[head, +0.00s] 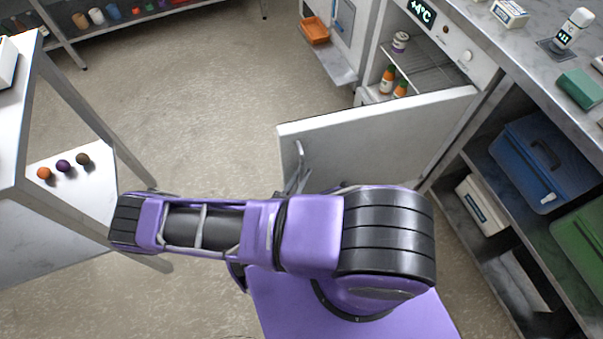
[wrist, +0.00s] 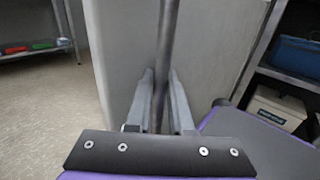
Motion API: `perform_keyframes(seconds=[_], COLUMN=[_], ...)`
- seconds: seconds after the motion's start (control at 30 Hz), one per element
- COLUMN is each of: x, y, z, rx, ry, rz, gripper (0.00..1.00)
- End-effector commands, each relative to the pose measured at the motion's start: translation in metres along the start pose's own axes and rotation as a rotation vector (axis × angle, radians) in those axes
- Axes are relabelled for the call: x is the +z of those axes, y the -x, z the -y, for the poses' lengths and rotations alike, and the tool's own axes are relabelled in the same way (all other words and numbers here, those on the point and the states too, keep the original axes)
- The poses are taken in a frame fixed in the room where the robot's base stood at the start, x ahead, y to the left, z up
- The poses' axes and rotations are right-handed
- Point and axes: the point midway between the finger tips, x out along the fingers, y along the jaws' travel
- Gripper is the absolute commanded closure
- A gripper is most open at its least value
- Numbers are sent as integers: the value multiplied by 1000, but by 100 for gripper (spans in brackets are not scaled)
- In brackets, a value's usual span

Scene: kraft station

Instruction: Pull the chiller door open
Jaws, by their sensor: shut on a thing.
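The chiller door (head: 385,137) is a pale panel, swung well open from the chiller under the counter. The door also fills the middle of the wrist view (wrist: 215,60). A grey bar handle (head: 300,152) stands on the door's outer face near its free edge; it runs up the middle of the wrist view (wrist: 168,35). My gripper (wrist: 161,85) is shut around the handle. In the head view my purple arm hides part of the gripper and the lower door.
Blue (head: 535,165) and green (head: 583,240) bins sit on the shelf beneath. A table (head: 70,215) with several small balls stands at left. Open floor (head: 200,110) lies between.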

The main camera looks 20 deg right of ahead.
Motion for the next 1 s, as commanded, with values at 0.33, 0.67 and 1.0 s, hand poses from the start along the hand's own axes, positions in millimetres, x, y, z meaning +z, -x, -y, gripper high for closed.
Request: perform_keyframes(seconds=[0.33,0.67,1.0], x=[0,0,-1], y=[-1,13,92], z=[1,0,0], rx=[-3,1,1], ry=[2,-1,0], rz=[0,-1,-3], gripper=[50,50,50])
